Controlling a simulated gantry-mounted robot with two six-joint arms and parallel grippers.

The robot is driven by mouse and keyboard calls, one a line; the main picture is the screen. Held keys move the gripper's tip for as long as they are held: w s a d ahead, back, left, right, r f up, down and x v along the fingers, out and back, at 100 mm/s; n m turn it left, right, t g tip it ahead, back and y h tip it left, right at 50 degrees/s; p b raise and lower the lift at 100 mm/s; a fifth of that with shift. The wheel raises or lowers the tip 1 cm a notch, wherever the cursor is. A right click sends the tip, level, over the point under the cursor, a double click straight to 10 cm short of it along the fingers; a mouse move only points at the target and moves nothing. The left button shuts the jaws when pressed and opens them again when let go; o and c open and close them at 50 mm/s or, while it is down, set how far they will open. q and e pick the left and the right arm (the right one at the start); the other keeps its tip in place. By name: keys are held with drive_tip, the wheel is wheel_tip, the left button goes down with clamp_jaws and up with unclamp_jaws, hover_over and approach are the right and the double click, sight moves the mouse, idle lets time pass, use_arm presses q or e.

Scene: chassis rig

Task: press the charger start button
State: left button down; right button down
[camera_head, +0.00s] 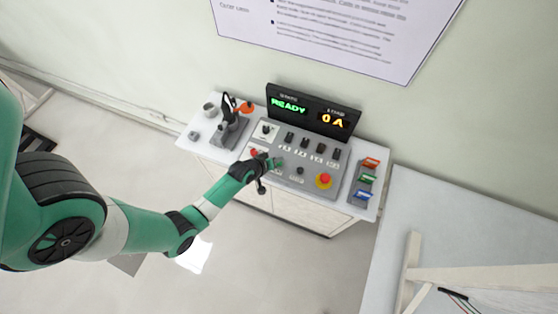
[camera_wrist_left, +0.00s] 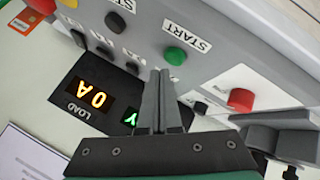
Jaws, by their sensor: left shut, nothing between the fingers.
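The green start button (camera_wrist_left: 174,56) sits on the sloped grey control panel (camera_wrist_left: 220,50), beside a white START label (camera_wrist_left: 187,35). My left gripper (camera_wrist_left: 159,72) is shut and empty, its tips pointing at the panel just beside the green button in the wrist view. I cannot tell whether the tips touch anything. In the head view my left gripper (camera_head: 274,162) is over the left part of the panel and partly hides the controls there. My right gripper is not in view.
A red button (camera_wrist_left: 241,99) and a red emergency stop (camera_head: 324,180) are on the panel. The display (camera_head: 313,110) behind reads READY and 0 A. A clamp-like tool (camera_head: 231,118) stands left, coloured blocks (camera_head: 366,180) right.

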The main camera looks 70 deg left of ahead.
use_arm(q)
drive_tip(key=shift+f, duration=0.15)
idle(0.5)
drive_tip(key=shift+f+b, duration=0.3)
drive_tip(key=shift+b, duration=0.05)
drive_tip(key=shift+f+b, duration=0.4)
idle(0.6)
drive_tip(key=shift+r+p, duration=0.85)
drive_tip(key=shift+p, duration=0.05)
wheel_tip(320, 180, up, 5)
drive_tip(key=p, duration=0.5)
drive_tip(key=shift+r, duration=0.1)
